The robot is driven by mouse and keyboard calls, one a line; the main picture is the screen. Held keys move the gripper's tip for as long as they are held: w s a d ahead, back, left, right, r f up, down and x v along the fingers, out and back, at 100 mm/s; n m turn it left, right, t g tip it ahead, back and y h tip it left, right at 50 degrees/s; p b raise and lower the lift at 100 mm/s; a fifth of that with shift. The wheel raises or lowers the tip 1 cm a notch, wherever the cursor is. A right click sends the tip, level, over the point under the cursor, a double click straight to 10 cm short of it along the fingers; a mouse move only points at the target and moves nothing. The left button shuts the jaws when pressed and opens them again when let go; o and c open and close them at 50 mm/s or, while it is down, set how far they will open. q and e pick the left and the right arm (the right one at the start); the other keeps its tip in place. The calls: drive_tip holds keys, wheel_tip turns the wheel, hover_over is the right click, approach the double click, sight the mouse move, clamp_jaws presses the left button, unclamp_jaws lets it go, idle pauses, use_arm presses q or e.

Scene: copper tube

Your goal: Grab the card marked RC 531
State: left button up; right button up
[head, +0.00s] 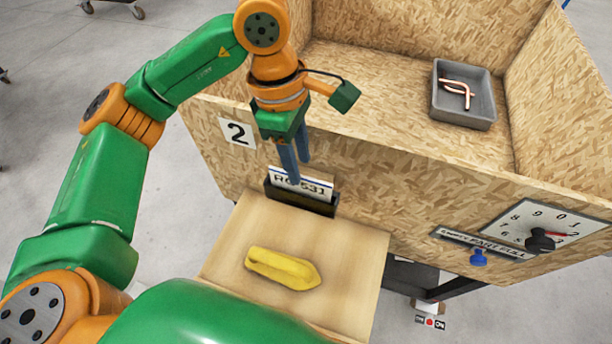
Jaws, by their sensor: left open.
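The white card marked RC 531 (317,188) stands upright in a dark holder (300,200) on the front of the wooden box, just above a small shelf. My left gripper (293,178) points down right at the card, its blue fingers covering part of the marking. It is open; I cannot tell whether the fingers straddle the card or are in front of it. My right gripper is not in view.
A yellow object (283,268) lies on the small wooden shelf (345,265). The box (400,180) holds a grey bin (447,112) with copper tubes (457,88). A dial (545,226), a label strip and a blue knob (478,257) are on its front right.

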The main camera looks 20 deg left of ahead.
sight(310, 187)
use_arm(q)
drive_tip(key=shift+s+d+f+p, duration=0.15)
drive_tip(key=shift+s+f+p, duration=0.2)
drive_tip(key=shift+f, duration=0.3)
drive_tip(key=shift+s+d+f+p, duration=0.1)
drive_tip(key=shift+s+f, duration=0.3)
drive_tip(key=shift+f, duration=0.2)
drive_tip(key=shift+s+f, duration=0.15)
drive_tip(key=shift+f, duration=0.2)
drive_tip(key=shift+w+f, duration=0.2)
drive_tip(key=shift+w, duration=0.2)
drive_tip(key=shift+c, duration=1.3)
drive_tip(key=shift+d, duration=0.1)
clamp_jaws()
drive_tip(key=shift+s, duration=0.2)
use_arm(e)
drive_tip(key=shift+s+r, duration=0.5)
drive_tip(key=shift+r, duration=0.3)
use_arm(q)
drive_tip(key=shift+w, duration=0.1)
